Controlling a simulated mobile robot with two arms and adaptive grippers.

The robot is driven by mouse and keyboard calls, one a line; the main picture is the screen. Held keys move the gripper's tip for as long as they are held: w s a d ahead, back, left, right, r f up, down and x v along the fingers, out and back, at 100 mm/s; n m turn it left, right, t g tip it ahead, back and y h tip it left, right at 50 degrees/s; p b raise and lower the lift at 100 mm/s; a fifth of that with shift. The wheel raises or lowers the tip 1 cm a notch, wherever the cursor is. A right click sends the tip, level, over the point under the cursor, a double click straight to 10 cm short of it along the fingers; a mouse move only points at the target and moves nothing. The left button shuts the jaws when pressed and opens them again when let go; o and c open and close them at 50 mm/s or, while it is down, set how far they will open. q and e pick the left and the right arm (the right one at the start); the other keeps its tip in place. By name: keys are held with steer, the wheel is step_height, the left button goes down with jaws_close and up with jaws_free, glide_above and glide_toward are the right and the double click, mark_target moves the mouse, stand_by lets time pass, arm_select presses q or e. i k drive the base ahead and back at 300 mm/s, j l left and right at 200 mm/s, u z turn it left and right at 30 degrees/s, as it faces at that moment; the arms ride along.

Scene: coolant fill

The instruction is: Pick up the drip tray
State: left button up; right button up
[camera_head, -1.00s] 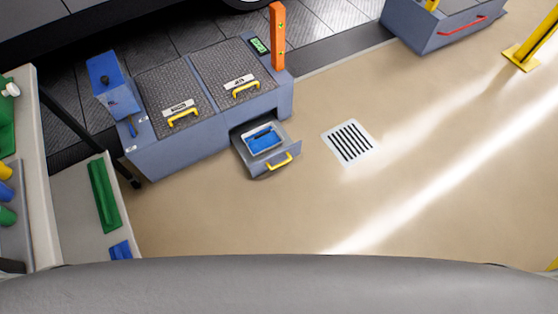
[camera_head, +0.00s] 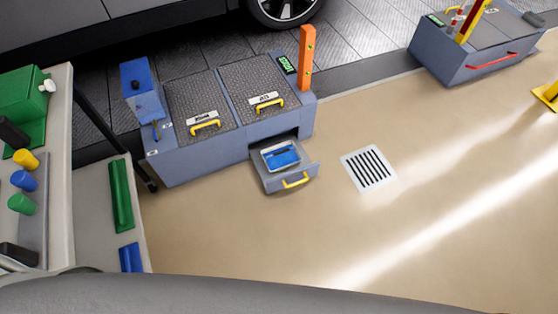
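A shallow tray with a pale rim (camera_head: 268,163) and a blue inside lies in the open grey drawer (camera_head: 272,185) at the front of the grey cabinet. It looks like the drip tray, and I see no other tray in the view that fits better. A darker item seems to lie across its blue part, too small to make out. The drawer has a yellow handle (camera_head: 295,180). Neither of my grippers is in view, and nothing is touching the tray or the drawer.
The grey cabinet (camera_head: 205,153) has two yellow-handled lids and an orange post (camera_head: 306,58). A floor drain (camera_head: 368,168) lies right of the drawer. A workbench (camera_head: 60,120) with colored items stands at left, a car (camera_head: 150,25) behind. The tan floor in front is clear.

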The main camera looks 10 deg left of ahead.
mark_target(284, 155)
steer(key=i+l+u, duration=0.2)
steer(key=i+l, duration=1.8)
steer(key=i, duration=0.1)
